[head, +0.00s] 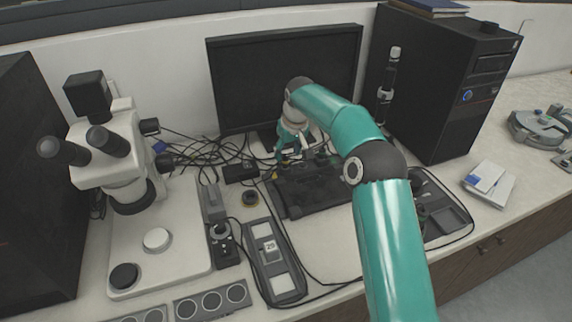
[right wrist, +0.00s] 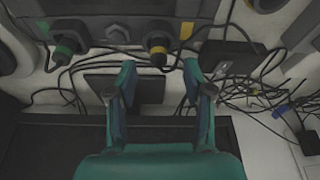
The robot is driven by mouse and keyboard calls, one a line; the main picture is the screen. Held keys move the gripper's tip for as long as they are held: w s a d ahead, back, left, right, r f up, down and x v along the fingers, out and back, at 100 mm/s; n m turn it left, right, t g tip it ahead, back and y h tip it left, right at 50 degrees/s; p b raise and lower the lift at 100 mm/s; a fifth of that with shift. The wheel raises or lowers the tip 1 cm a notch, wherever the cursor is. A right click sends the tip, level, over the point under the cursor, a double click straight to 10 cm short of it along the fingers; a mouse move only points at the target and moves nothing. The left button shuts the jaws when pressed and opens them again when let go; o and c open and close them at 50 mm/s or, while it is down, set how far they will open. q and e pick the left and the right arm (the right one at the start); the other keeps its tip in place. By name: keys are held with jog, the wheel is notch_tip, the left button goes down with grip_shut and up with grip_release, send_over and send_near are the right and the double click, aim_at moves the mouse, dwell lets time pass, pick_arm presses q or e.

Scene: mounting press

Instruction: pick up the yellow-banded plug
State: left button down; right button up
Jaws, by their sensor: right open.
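The yellow-banded plug (right wrist: 157,52) shows in the right wrist view at the upper middle. It is a dark plug with a yellow band, set in a grey unit beside a yellow mark. My right gripper (right wrist: 160,82) is open and empty. Its two teal fingers point toward the plug, which appears between and beyond the fingertips, apart from them. In the head view my right gripper (head: 291,152) is over the back of the dark equipment before the monitor, and the plug is too small there to make out surely. My left gripper is not in view.
A green-banded plug (right wrist: 64,48) sits left of the yellow one. Loose black cables (head: 200,150) tangle nearby. A monitor (head: 285,75) and a computer tower (head: 440,85) stand behind. A microscope (head: 115,150) stands at left. A white box (head: 489,184) lies at right.

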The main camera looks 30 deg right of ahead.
aim_at(286, 158)
jog(key=shift+w+p+x, duration=0.15)
jog(key=shift+p+x, duration=0.25)
jog(key=shift+x, duration=0.9)
jog(key=shift+w+p+x, duration=0.15)
jog(key=shift+p+x, duration=0.25)
jog(key=shift+x, duration=0.9)
jog(key=shift+d+r, duration=0.1)
grip_shut()
